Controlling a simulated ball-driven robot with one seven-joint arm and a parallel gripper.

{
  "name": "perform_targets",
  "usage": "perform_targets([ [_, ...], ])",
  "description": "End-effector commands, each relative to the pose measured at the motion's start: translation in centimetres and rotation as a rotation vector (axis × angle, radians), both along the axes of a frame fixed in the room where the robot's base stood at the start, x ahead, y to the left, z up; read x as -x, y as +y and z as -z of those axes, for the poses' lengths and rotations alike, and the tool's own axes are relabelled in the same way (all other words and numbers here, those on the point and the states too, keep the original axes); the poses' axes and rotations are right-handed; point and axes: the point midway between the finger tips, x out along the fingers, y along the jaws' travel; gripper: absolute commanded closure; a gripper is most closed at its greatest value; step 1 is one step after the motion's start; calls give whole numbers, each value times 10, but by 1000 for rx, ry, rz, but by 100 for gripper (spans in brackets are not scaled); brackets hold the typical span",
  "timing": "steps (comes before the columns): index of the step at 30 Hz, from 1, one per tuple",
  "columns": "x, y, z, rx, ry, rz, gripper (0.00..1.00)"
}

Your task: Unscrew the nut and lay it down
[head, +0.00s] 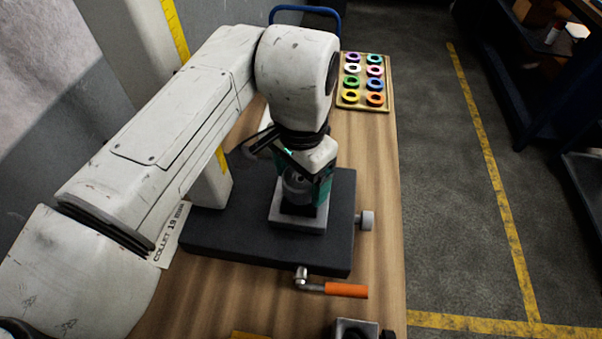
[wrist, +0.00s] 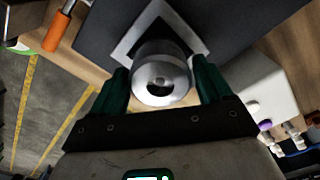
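The nut (wrist: 160,75) is a grey metal cylinder with a dark hole in its end face. It stands in a square metal block (head: 284,217) on a dark base plate. My gripper (head: 305,187) is over the block, with its teal fingers around the nut. In the wrist view the two fingers (wrist: 161,80) lie on opposite sides of the nut, with no clear gap at either side. In the head view the nut is partly hidden by my wrist and a finger.
A crank with an orange handle (head: 346,290) and a grey knob (head: 367,220) stick out from the dark plate (head: 225,240). A tray (head: 388,88) of coloured rings is at the table's far end. Bare wood lies along the table's right side. A label card (head: 170,233) lies left.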

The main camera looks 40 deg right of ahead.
Motion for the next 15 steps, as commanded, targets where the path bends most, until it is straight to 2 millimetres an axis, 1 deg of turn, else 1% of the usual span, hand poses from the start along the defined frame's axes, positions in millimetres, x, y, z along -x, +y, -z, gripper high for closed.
perform_targets([
  [1,0,0,0,0,0,0,27],
  [2,0,0,0,0,0,0,30],
  [13,0,0,0,0,0,0,65],
  [14,0,0,0,0,0,0,67],
  [15,0,0,0,0,0,-1,67],
])
